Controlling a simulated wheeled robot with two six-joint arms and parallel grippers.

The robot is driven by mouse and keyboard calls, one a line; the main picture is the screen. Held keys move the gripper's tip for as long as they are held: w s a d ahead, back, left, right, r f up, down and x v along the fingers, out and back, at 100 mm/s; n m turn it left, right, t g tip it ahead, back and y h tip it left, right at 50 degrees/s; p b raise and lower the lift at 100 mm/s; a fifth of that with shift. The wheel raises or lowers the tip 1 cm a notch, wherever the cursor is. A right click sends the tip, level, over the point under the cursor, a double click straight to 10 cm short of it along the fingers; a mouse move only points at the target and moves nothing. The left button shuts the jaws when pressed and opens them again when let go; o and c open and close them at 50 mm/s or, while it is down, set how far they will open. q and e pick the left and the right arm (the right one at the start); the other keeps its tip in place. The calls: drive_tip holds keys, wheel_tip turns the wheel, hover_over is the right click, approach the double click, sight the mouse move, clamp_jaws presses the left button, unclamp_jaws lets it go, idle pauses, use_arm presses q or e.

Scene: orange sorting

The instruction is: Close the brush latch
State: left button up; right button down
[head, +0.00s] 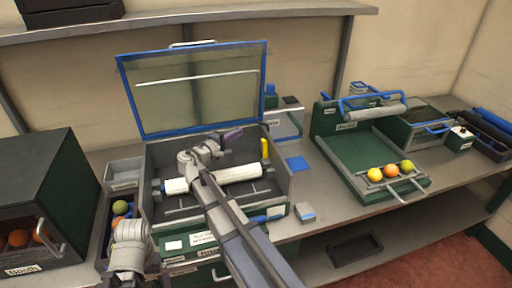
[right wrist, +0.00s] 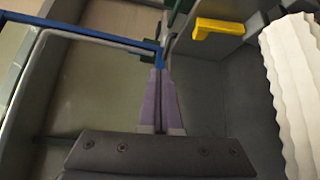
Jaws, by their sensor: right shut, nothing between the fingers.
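The brush unit is a dark green box (head: 287,190) with its blue-framed clear lid (head: 197,90) raised. A white roller brush (head: 240,174) lies across inside it; its ribbed side shows at the right of the right wrist view (right wrist: 290,90). The yellow latch (head: 264,149) sticks up at the box's right wall, and it also shows in the right wrist view (right wrist: 218,28). My right gripper (head: 238,134) is above the box, left of the latch. Its purple fingers (right wrist: 160,82) are together and empty, apart from the latch. My left gripper is not distinguishable.
A green tray (head: 352,161) with several oranges at its front stands right. A dark green booth (head: 38,180) with oranges inside stands left. The raised lid stands close behind my right gripper.

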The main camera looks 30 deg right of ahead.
sight(264, 148)
wheel_tip(264, 148, down, 6)
drive_tip(key=b, duration=0.5)
drive_tip(key=shift+f, duration=0.15)
drive_tip(key=shift+d, duration=0.1)
drive_tip(key=b+x, duration=0.1)
drive_tip(key=x, duration=0.9)
drive_tip(key=shift+b, duration=0.3)
drive_tip(key=s, duration=0.2)
drive_tip(key=s+a, duration=0.1)
drive_tip(key=shift+s+r+p, duration=0.25)
drive_tip(key=shift+r+p, duration=0.15)
drive_tip(key=shift+s, duration=0.3)
